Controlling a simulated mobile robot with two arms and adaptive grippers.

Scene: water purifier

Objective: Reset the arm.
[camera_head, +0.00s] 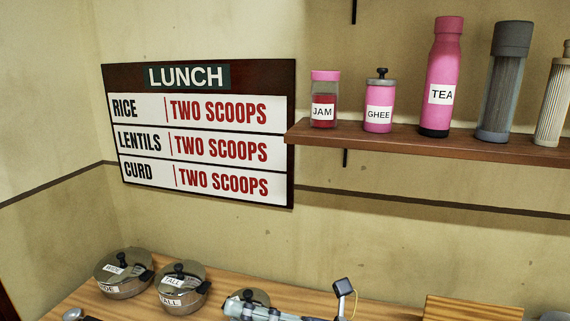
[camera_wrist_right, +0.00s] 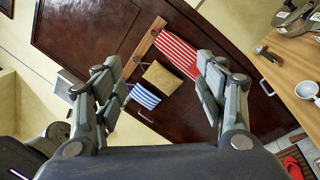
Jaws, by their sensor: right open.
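My right gripper (camera_wrist_right: 157,75) shows in the right wrist view, with its two grey jointed fingers spread wide apart and nothing between them. It touches nothing that I can see there. Beyond the gap, a dark brown panel (camera_wrist_right: 95,30) and hanging cloths appear farther off. My left gripper is in neither view. In the head view, neither gripper can be clearly made out.
A wooden counter (camera_head: 395,311) holds lidded steel pots (camera_head: 122,275). A wall shelf (camera_head: 430,143) carries jars and bottles, beside a LUNCH board (camera_head: 198,135). A red striped cloth (camera_wrist_right: 180,53) and a blue striped one (camera_wrist_right: 145,96) hang below.

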